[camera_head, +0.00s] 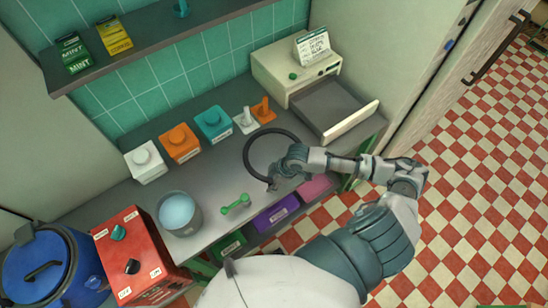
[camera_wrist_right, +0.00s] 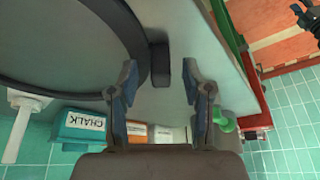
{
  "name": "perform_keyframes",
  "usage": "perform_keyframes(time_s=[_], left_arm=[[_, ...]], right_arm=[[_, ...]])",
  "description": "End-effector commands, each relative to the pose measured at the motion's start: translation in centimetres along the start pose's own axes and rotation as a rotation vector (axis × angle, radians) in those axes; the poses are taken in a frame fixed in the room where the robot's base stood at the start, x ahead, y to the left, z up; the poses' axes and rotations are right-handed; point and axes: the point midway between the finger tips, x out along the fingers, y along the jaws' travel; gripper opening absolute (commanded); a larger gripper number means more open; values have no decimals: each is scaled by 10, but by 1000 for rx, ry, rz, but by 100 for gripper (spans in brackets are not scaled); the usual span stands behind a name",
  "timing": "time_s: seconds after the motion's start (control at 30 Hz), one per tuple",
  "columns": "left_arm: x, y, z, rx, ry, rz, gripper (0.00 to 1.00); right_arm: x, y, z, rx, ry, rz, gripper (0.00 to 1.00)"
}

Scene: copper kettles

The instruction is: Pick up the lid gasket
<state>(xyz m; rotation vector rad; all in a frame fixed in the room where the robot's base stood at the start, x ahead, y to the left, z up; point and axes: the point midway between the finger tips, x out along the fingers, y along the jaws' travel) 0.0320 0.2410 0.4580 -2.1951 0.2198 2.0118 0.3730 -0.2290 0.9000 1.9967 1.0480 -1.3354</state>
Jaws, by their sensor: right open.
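The lid gasket looks like a large black ring (camera_head: 247,150) lying on the grey counter. A small dark tab sticks out from its rim. My right gripper (camera_head: 279,174) is at the ring's near right side, low over the counter. In the right wrist view the ring (camera_wrist_right: 139,48) fills the upper left, and its tab (camera_wrist_right: 159,64) lies just beyond and between the fingertips of my right gripper (camera_wrist_right: 163,84). The fingers are apart, with a clear gap between them. I cannot tell whether they touch the tab. My left gripper is not in view.
White (camera_head: 147,164), orange (camera_head: 181,145) and teal (camera_head: 212,124) boxes line the counter's back. A beige machine (camera_head: 283,72) with an open drawer (camera_head: 335,106) stands at the far right. A green dumbbell-shaped piece (camera_head: 236,204) and a grey pot (camera_head: 180,226) are left of the gripper.

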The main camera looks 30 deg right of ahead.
Motion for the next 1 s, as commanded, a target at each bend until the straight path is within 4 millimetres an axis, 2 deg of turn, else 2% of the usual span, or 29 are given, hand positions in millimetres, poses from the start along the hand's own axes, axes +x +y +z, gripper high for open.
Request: perform_keyframes(time_s=[0.23, 0.27, 0.43, 0.8, 0.87, 1.0], left_arm=[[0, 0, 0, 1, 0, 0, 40], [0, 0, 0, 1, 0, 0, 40], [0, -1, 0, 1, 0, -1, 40], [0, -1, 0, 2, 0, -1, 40], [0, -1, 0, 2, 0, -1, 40], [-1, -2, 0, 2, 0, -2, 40]], right_arm=[[3, 0, 1, 0, 1, -1, 49], [3, 0, 1, 0, 1, -1, 44], [3, 1, 1, 0, 1, -1, 1], [0, 2, 0, 0, 0, 1, 0], [-6, 2, -2, -1, 1, 2, 0], [-31, 2, -13, -3, 3, 3, 0]])
